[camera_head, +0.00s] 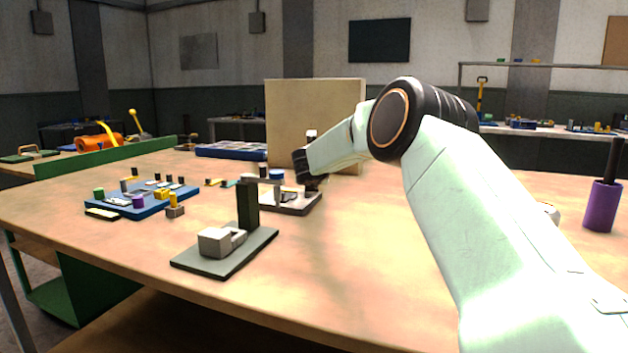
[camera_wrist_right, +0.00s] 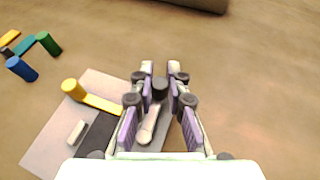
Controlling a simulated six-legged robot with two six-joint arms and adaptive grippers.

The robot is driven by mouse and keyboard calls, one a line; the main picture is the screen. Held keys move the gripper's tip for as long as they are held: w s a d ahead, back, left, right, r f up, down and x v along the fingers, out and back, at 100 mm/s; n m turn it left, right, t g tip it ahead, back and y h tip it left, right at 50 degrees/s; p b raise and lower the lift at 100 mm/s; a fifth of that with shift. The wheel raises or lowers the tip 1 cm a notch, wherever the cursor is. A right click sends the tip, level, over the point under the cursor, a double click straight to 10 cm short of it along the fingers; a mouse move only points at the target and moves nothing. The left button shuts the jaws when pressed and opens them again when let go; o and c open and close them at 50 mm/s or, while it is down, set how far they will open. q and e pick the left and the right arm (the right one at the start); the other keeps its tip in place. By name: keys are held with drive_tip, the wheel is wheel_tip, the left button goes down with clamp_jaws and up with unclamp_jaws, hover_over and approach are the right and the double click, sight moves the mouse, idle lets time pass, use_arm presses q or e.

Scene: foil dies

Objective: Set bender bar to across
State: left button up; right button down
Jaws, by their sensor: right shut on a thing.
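The bender shows in the right wrist view as a pale grey plate (camera_wrist_right: 45,150) with a yellow post (camera_wrist_right: 73,88), a yellow strip (camera_wrist_right: 103,104), a small pale block (camera_wrist_right: 76,132) and a dark piece. Its bar (camera_wrist_right: 147,124) is pale, with a black knob (camera_wrist_right: 160,82) at the far end. My right gripper (camera_wrist_right: 160,78) is shut around the knob, a purple-padded finger on each side. In the head view the bender's plate (camera_head: 302,208) lies mid-table, partly hidden by a stand and my right gripper (camera_head: 308,182). My left gripper is out of view.
A dark stand with a grey block (camera_head: 214,241) is in front of the bender. A blue tray (camera_head: 160,207) with small colored pieces lies left. A tan panel (camera_head: 290,115) stands behind. A purple cylinder (camera_head: 602,206) is far right. The table's front middle is clear.

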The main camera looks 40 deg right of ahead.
drive_tip(key=shift+w+n+t+y+b, duration=0.15)
drive_tip(key=shift+n+t+y+b, duration=0.25)
drive_tip(key=shift+n+t+b, duration=0.1)
drive_tip(key=shift+w+a+n+t+y, duration=0.25)
drive_tip(key=shift+n+t+y, duration=0.25)
drive_tip(key=shift+n+y, duration=0.3)
drive_tip(key=shift+w+a+r+n+t+y, duration=0.1)
drive_tip(key=shift+w+a+n+t+y, duration=0.1)
drive_tip(key=shift+n+y, duration=0.3)
drive_tip(key=shift+w+a+n+t+y, duration=0.1)
drive_tip(key=shift+n+t+y, duration=0.1)
drive_tip(key=shift+n+y, duration=0.25)
drive_tip(key=shift+w+a+n+y+p, duration=0.1)
drive_tip(key=shift+a+n+y+p, duration=0.05)
drive_tip(key=shift+n+y+p, duration=0.25)
drive_tip(key=n+y+p, duration=0.1)
drive_tip(key=a+n+y+p, duration=0.1)
drive_tip(key=y+p, duration=0.1)
drive_tip(key=n+t+y+p, duration=0.1)
drive_tip(key=n+y, duration=0.1)
drive_tip(key=shift+w+a+r, duration=0.15)
drive_tip(key=shift+w+a, duration=0.05)
drive_tip(key=shift+w, duration=0.2)
drive_tip(key=shift+a+n+y+p, duration=0.3)
drive_tip(key=shift+n+y+p, duration=0.35)
drive_tip(key=shift+p, duration=0.2)
drive_tip(key=shift+w+a+n+y, duration=0.1)
drive_tip(key=shift+n+y, duration=0.2)
drive_tip(key=shift+a+n+g+y+p, duration=0.3)
drive_tip(key=shift+y, duration=0.2)
